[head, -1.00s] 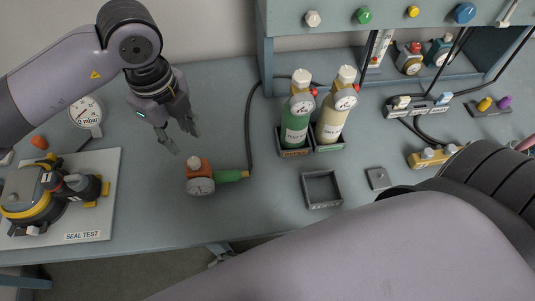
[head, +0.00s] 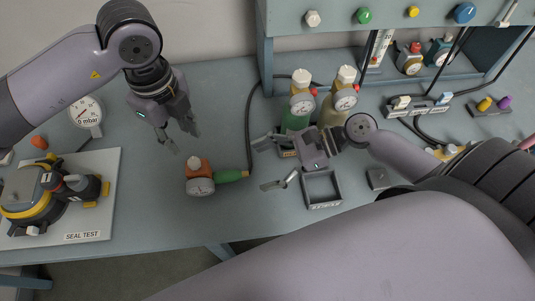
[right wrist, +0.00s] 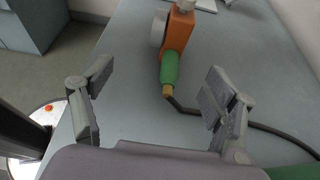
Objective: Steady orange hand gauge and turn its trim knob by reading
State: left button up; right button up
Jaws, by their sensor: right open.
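The orange hand gauge (head: 199,177) lies on the bench, with a round white dial facing front, a pale knob on top and a green hose grip (head: 231,175) on its right. In the right wrist view the gauge (right wrist: 180,30) is ahead, its green grip (right wrist: 170,68) pointing towards me. My left gripper (head: 181,143) hangs open and empty just above and behind the gauge, not touching it. My right gripper (head: 264,164) is open and empty, right of the green grip, its fingers spread towards it. The dial reading is too small to tell.
A black hose (head: 248,125) runs back from the grip. Green and cream bottles (head: 297,110) stand in holders behind my right gripper. An empty grey tray (head: 322,201) lies just in front of it. The seal test board (head: 105,205) is at left. The bench front-centre is clear.

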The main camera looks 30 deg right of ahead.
aim_at(193, 161)
jog(key=x, duration=0.5)
jog(key=w+x, duration=0.1)
jog(key=x, duration=1)
jog(key=shift+w+a+r, duration=0.1)
jog(key=shift+w+r, duration=0.15)
jog(key=shift+w, duration=0.05)
jog(key=c, duration=1.6)
pick_arm(q)
jog(key=shift+o, duration=1.2)
jog(key=shift+r, duration=0.1)
pick_arm(e)
jog(key=shift+c, duration=0.2)
pick_arm(q)
jog(key=m, duration=0.2)
jog(key=r+m, duration=0.1)
jog(key=m, duration=0.1)
jog(key=shift+r, duration=0.2)
notch_tip(193, 161, down, 11)
jog(key=m, duration=0.3)
jog(key=shift+f+m, duration=0.1)
jog(key=shift+m, duration=0.2)
jog(key=shift+c, duration=0.2)
